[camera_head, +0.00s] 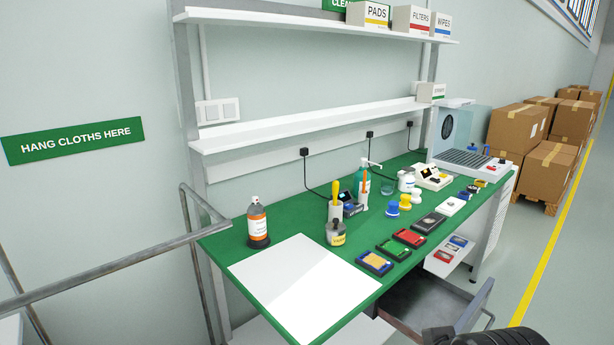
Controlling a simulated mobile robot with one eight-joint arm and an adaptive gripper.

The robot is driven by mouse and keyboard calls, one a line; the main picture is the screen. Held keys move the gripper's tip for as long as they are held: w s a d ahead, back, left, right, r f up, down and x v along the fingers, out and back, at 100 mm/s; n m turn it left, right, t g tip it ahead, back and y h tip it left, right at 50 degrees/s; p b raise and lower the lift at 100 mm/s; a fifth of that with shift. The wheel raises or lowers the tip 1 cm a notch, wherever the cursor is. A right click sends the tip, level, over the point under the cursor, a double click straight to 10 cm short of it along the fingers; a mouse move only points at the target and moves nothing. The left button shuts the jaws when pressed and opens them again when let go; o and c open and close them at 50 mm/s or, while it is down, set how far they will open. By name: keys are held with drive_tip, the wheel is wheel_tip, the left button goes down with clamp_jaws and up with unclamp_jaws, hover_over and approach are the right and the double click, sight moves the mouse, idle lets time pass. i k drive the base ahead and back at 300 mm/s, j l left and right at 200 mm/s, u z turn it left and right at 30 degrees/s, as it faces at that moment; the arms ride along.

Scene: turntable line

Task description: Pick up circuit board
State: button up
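Several small flat rectangular pieces lie in a row along the front edge of the green bench top. They include a blue-rimmed yellow one (374,263), a dark one with a green face (391,250), a red one (408,237) and a dark grey one (430,222). The green-faced one looks most like a circuit board, but I cannot tell for sure at this size. Black parts at the bottom right edge look like my gripper (470,338), cut off by the frame. It is below and in front of the bench, apart from these pieces. Its fingertips cannot be made out.
A white mat (302,285) covers the near left of the bench (290,230). A spray bottle (257,225) and a yellow-handled tool in a jar (335,232) stand behind. An open grey drawer (435,306) juts out under the front edge. A metal rail (110,268) is at left.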

sight(377, 265)
drive_tip(key=i+l+z, duration=0.1)
drive_tip(key=l+z, duration=0.25)
drive_tip(key=i+l+z, duration=0.1)
drive_tip(key=z, duration=0.3)
